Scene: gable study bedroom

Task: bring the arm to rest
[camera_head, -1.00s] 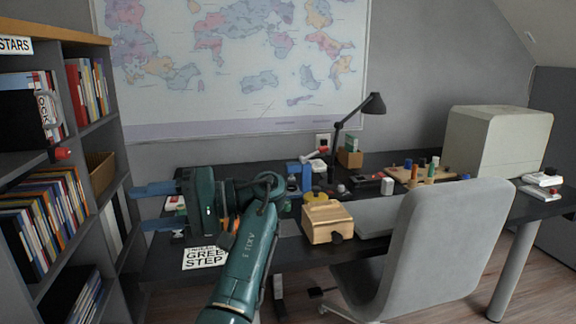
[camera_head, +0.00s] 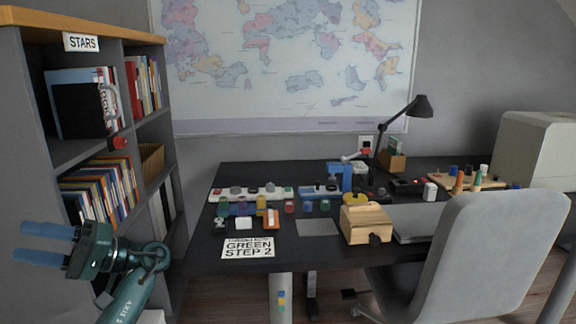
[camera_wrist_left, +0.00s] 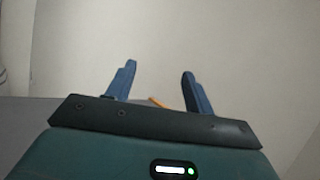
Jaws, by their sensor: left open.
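My left gripper (camera_head: 46,245) is at the lower left of the head view, its two blue fingers pointing left, apart, with nothing between them. It is in front of the lower part of the bookshelf, clear of the desk's left end. The left wrist view shows the same open fingers (camera_wrist_left: 157,85) against a plain pale surface. A small orange thing shows between them low down, too little of it to identify. My right gripper is in neither view.
The bookshelf (camera_head: 160,110) stands close behind the left gripper. The black desk (camera_head: 205,245) holds a wooden box (camera_head: 366,224), a card reading "GREEN STEP 2" (camera_head: 248,248), a lamp (camera_head: 420,107) and several small coloured parts. A grey chair (camera_head: 470,255) stands in front.

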